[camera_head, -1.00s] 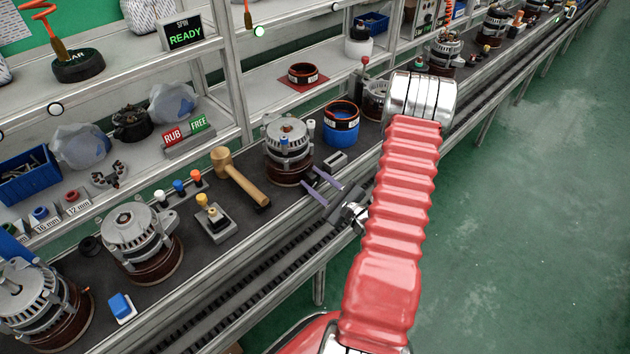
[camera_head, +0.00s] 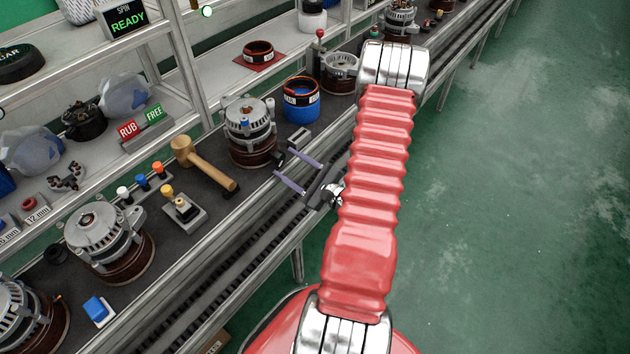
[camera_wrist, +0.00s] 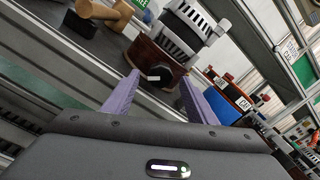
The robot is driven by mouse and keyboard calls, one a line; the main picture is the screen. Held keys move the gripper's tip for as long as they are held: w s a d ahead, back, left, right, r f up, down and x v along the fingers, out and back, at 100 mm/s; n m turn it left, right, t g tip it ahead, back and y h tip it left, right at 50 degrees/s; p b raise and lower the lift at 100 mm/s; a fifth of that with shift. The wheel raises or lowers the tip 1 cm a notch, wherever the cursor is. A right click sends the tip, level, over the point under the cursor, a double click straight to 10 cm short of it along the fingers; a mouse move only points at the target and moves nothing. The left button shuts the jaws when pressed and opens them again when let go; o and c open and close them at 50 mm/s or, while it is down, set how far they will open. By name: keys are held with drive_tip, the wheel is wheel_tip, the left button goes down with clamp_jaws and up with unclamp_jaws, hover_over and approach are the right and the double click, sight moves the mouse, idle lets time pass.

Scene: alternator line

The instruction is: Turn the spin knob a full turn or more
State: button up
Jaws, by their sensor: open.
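An alternator (camera_head: 246,118) with a silver slotted body and brown base stands on the dark bench in the head view. A small black knob (camera_head: 279,159) sits low on its side, facing my gripper. In the wrist view the black knob (camera_wrist: 160,78) sits on the brown base, between my fingertips in the picture. My gripper (camera_head: 284,164) is open, with purple fingers spread toward the knob, and nothing is held. I cannot tell how far the fingertips reach past it. A display (camera_head: 126,17) at upper left reads SPIN READY.
A wooden mallet (camera_head: 205,163) lies left of the alternator. A blue container with a copper-coloured ring (camera_head: 301,99) stands to its right. A yellow-topped lever block (camera_head: 183,212) is nearer. The conveyor rail (camera_head: 230,255) runs along the bench front; the green floor is clear.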

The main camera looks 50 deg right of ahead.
sight(282, 160)
drive_tip(key=s, duration=1)
drive_tip(key=shift+s, duration=0.1)
drive_tip(key=shift+w+d+m+y, duration=0.1)
drive_tip(key=shift+d+m+y, duration=0.05)
drive_tip(key=shift+m, duration=0.95)
drive_tip(key=shift+w+d+m+y, duration=0.1)
drive_tip(key=shift+m+y, duration=0.1)
drive_tip(key=shift+m, duration=0.9)
drive_tip(key=shift+d+m+y, duration=0.15)
drive_tip(key=shift+m, duration=0.95)
drive_tip(key=shift+w+a, duration=0.2)
drive_tip(key=shift+w, duration=3.25)
drive_tip(key=shift+w+a, duration=0.2)
drive_tip(key=shift+w, duration=3.25)
drive_tip(key=shift+c, duration=0.4)
